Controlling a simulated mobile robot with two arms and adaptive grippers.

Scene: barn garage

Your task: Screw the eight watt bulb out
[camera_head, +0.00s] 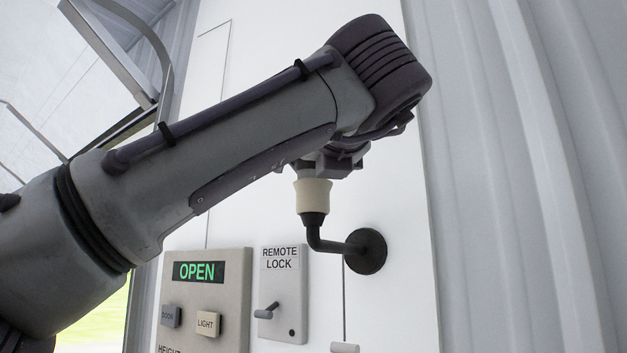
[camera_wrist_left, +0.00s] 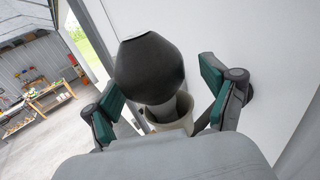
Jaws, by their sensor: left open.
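The bulb (camera_wrist_left: 150,68) shows in the left wrist view as a dark rounded body with a grey neck. It stands in a cream socket (camera_wrist_left: 172,122), which also shows in the head view (camera_head: 312,195) on a black bent wall bracket (camera_head: 366,251). My left gripper (camera_wrist_left: 162,92) is open, with one teal finger pad on each side of the bulb. A gap shows between the bulb and the right-hand pad; the left-hand pad is nearer, and contact cannot be told. In the head view the bulb is hidden behind my left wrist. My right gripper is not in view.
Below my left arm, a control panel (camera_head: 233,298) with a green OPEN display and a remote lock box (camera_head: 283,294) with a small lever are on the white wall. A corrugated wall (camera_head: 520,180) is at the right. A far workbench (camera_wrist_left: 45,98) shows in the wrist view.

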